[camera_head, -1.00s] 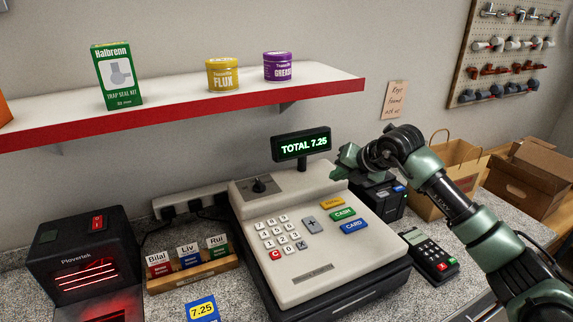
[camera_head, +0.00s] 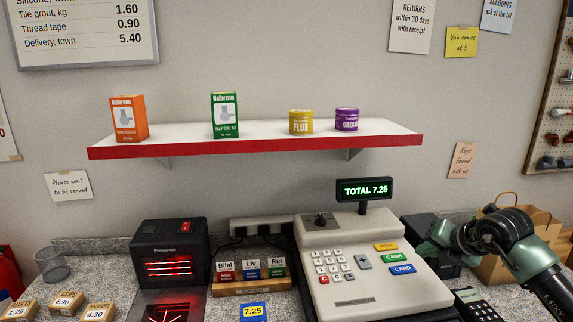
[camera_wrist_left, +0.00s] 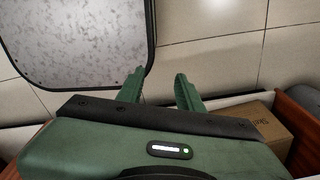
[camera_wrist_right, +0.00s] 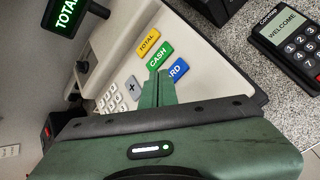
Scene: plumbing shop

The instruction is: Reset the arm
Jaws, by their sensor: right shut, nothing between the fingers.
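My right arm comes in from the right in the head view, and its gripper (camera_head: 437,233) is beside the right side of the cash register (camera_head: 338,292). In the right wrist view the green fingers of this gripper (camera_wrist_right: 159,76) are together with nothing between them. They show in front of the register's CASH and CARD keys; I cannot tell the gap to the keys. My left gripper (camera_wrist_left: 157,76) shows only in its wrist view, with fingers apart and empty. Pale tiles and a grey speckled panel (camera_wrist_left: 85,35) lie beyond it.
The register display (camera_head: 364,190) reads TOTAL 7.25. A card terminal (camera_head: 477,306) stands right of the register, and a paper bag (camera_head: 497,268) behind the right arm. A scanner (camera_head: 170,252) and card holder (camera_head: 240,287) stand left. A red-edged shelf (camera_head: 250,146) holds boxes and tins above.

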